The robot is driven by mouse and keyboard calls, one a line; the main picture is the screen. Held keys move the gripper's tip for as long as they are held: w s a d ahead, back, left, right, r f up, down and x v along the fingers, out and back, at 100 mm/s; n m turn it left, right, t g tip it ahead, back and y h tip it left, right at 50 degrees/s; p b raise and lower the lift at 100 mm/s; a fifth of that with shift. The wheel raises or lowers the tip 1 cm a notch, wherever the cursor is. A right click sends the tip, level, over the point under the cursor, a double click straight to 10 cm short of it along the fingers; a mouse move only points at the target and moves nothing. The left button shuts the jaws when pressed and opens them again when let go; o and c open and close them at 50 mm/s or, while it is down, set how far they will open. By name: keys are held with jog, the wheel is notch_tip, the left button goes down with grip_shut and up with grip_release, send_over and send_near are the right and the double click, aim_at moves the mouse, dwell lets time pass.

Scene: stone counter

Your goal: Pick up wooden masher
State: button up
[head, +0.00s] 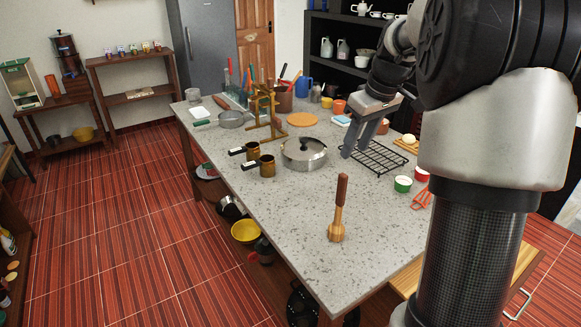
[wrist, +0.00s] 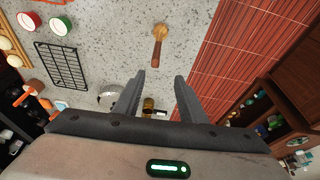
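My gripper (head: 355,154) is above the counter by the black wire rack, farther back than the masher. In the wrist view my gripper (wrist: 160,78) is open, with nothing between its two fingers.
The black wire rack (head: 375,158), a green-and-white cup (head: 403,184) and a red slotted utensil (head: 422,199) are to the right. The counter around the masher is clear.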

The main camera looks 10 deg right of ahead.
aim_at(338, 191)
jog(key=x, duration=0.9)
jog(key=d+x, duration=0.1)
jog(key=x, duration=0.4)
jog(key=shift+w+b, duration=0.3)
jog(key=shift+b, duration=0.05)
jog(key=shift+s+x, duration=0.2)
jog(key=shift+x, duration=2.5)
grip_shut()
